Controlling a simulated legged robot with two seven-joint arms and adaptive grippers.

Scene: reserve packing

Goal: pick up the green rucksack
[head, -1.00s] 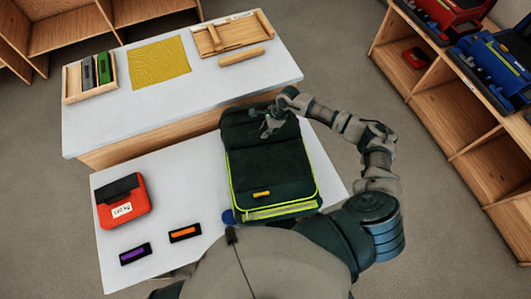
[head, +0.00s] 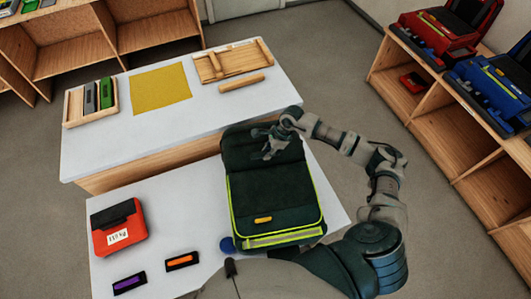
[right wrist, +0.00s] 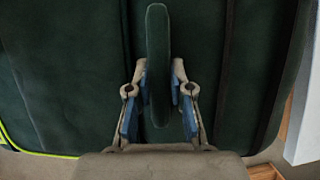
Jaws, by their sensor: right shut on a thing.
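The green rucksack (head: 272,185) lies on the near white table, dark green with bright yellow-green piping and a small orange tab on its front. My right gripper (head: 268,148) is over its upper part. In the right wrist view my right gripper (right wrist: 158,105) has its blue-padded fingers on both sides of a dark green loop (right wrist: 157,50), a handle of the rucksack, and is shut on it. The rucksack's body (right wrist: 70,60) fills the background there. I cannot tell whether the rucksack is raised off the table. My left gripper is not in view.
A red pouch (head: 118,228), a purple-marked item (head: 129,283) and an orange-marked item (head: 182,261) lie left on the near table (head: 180,210). A raised white table (head: 210,110) behind holds a yellow mat (head: 160,87) and wooden trays. Shelves with red and blue bags stand right.

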